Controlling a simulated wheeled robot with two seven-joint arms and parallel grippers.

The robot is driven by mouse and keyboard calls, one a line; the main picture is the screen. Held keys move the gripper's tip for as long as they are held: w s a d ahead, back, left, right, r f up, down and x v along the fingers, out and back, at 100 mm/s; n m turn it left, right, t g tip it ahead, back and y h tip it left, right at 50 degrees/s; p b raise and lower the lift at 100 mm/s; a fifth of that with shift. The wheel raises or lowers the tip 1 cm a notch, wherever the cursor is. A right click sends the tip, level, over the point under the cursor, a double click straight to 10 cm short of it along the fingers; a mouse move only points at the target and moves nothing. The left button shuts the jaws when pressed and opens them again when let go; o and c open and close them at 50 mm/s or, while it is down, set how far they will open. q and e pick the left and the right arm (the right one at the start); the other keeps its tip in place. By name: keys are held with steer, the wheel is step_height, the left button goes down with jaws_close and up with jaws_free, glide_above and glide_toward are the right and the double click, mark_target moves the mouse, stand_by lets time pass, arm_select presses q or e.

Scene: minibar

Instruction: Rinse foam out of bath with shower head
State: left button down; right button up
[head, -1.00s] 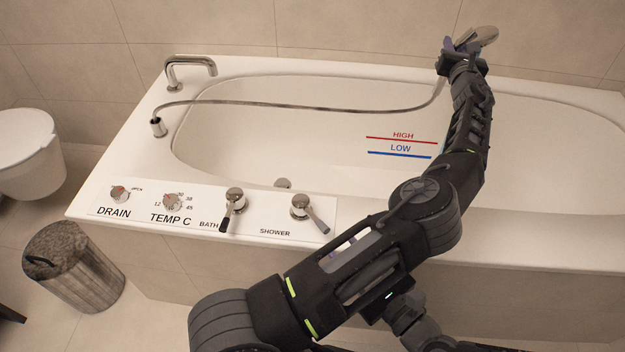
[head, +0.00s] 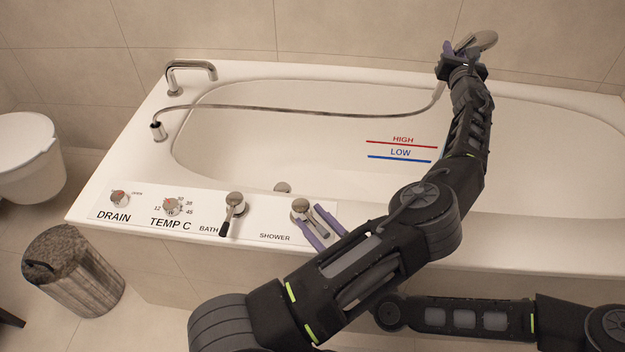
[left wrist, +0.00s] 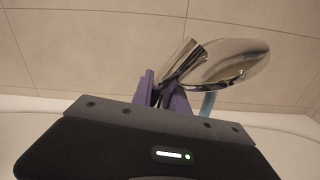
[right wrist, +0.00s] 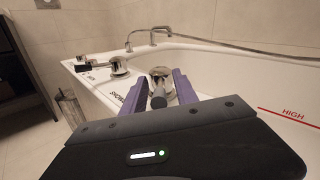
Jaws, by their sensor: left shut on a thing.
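My left gripper (head: 462,55) is shut on the silver shower head (head: 483,40), high over the bath's far side. The shower head also shows in the left wrist view (left wrist: 228,62), with a pale blue strip beside it that I cannot identify. My right gripper (head: 318,228) is open, its purple fingers on either side of the SHOWER lever (head: 300,207). The right wrist view shows the lever (right wrist: 158,88) between the fingers; I cannot tell whether they touch it. The white bath (head: 240,140) shows no clear foam; my left arm hides part of it.
The hose (head: 290,108) runs from its socket (head: 158,130) across the bath to the shower head. The tap (head: 190,66), DRAIN knob (head: 118,199), TEMP knob (head: 171,206) and BATH lever (head: 234,205) are on the rim. A bin (head: 75,275) and toilet (head: 28,155) stand left.

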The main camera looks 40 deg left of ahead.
steer(key=shift+a, duration=0.35)
steer(key=shift+c, duration=0.4)
steer(key=shift+d, duration=0.1)
jaws_close()
steer(key=shift+r, duration=0.2)
stand_by(0.6)
